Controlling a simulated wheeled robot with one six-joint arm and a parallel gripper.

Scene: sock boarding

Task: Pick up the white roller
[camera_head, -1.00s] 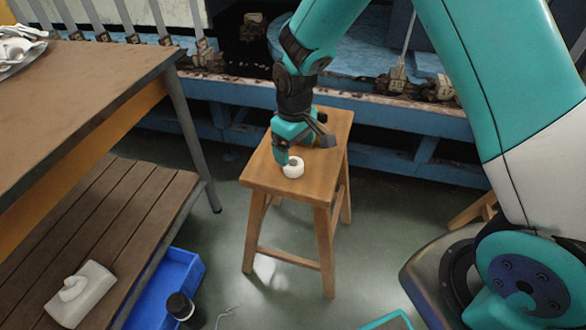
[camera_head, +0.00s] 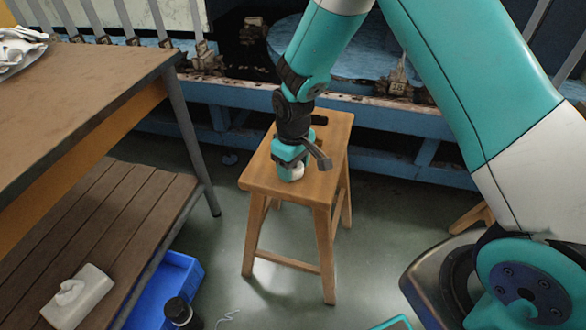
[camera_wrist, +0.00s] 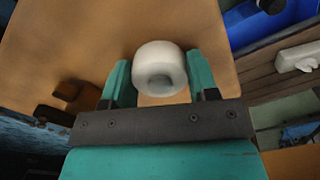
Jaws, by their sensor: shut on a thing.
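The white roller (camera_head: 291,173) is a short white ring-shaped piece on the wooden stool's seat (camera_head: 258,181). My gripper (camera_head: 290,167) is directly over it in the head view and hides much of it. In the wrist view the roller (camera_wrist: 160,66) sits between the two teal fingers of my gripper (camera_wrist: 160,78), with its hollow end facing the camera. The fingers are shut on its sides. I cannot tell whether the roller still touches the seat.
A dark object (camera_wrist: 70,95) lies on the seat in the wrist view. Left are a brown table (camera_head: 90,85) and a slatted shelf (camera_head: 110,215) with a white tissue pack (camera_head: 78,296). A blue crate (camera_head: 170,285) and a black jar (camera_head: 180,310) are below. A blue machine frame (camera_head: 400,155) stands behind.

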